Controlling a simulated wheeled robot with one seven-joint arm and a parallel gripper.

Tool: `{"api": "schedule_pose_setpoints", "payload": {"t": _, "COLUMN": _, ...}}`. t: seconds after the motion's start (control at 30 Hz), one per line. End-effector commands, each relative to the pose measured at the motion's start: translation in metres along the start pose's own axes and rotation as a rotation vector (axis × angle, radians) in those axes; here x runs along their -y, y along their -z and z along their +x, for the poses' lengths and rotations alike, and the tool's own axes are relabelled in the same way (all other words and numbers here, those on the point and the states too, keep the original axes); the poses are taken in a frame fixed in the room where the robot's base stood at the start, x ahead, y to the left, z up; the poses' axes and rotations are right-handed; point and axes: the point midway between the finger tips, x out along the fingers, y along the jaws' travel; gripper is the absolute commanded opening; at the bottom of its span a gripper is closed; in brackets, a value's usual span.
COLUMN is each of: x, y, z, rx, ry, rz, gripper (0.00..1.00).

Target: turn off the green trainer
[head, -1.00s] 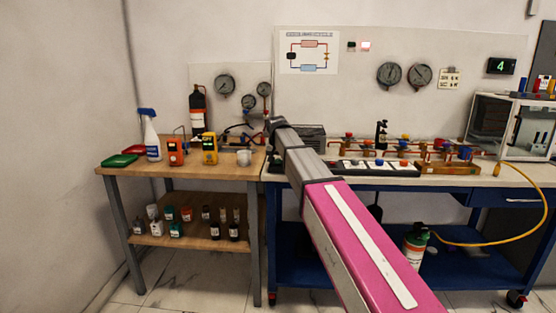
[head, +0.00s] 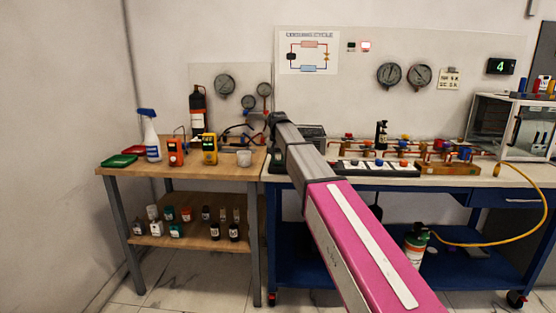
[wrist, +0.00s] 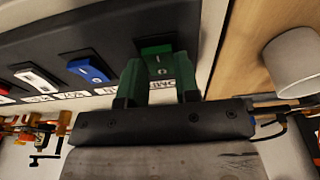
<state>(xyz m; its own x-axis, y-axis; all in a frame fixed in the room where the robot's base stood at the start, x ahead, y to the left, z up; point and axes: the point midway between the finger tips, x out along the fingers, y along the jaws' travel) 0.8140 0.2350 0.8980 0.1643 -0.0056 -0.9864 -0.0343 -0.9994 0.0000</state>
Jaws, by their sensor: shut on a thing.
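The green rocker switch (wrist: 159,60), marked I and O, sits on a dark switch strip with labels in the wrist view. My gripper (wrist: 158,80) is over it, its two fingers on either side of the rocker and closed on it. The far edge of the rocker shows; its sides are partly hidden by the fingers. The strip also shows on the blue bench in the head view (head: 378,169), its left end hidden behind my arm.
A blue rocker (wrist: 88,68) and a white rocker (wrist: 38,80) sit left of the green one. A white mug (wrist: 298,62) stands on the wooden table (head: 185,172) to the right in the wrist view. Valves and pipes (head: 430,148) stand behind the strip.

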Motion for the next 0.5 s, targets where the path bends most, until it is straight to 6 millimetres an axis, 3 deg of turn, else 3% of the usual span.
{"api": "schedule_pose_setpoints", "payload": {"t": 0.37, "x": 0.0001, "y": 0.0002, "z": 0.0004, "rx": 0.034, "ry": 0.0, "rz": 0.0, "gripper": 0.06}}
{"api": "schedule_pose_setpoints", "payload": {"t": 0.4, "x": 0.0001, "y": 0.0001, "z": 0.0004, "rx": 0.034, "ry": 0.0, "rz": 0.0, "gripper": 0.33}}
{"api": "schedule_pose_setpoints", "payload": {"t": 0.47, "x": 0.0001, "y": 0.0002, "z": 0.0003, "rx": 0.034, "ry": 0.0, "rz": 0.0, "gripper": 0.52}}
{"api": "schedule_pose_setpoints", "payload": {"t": 0.5, "x": 0.0001, "y": 0.0002, "z": 0.0002, "rx": 0.033, "ry": 0.0, "rz": 0.0, "gripper": 0.55}}
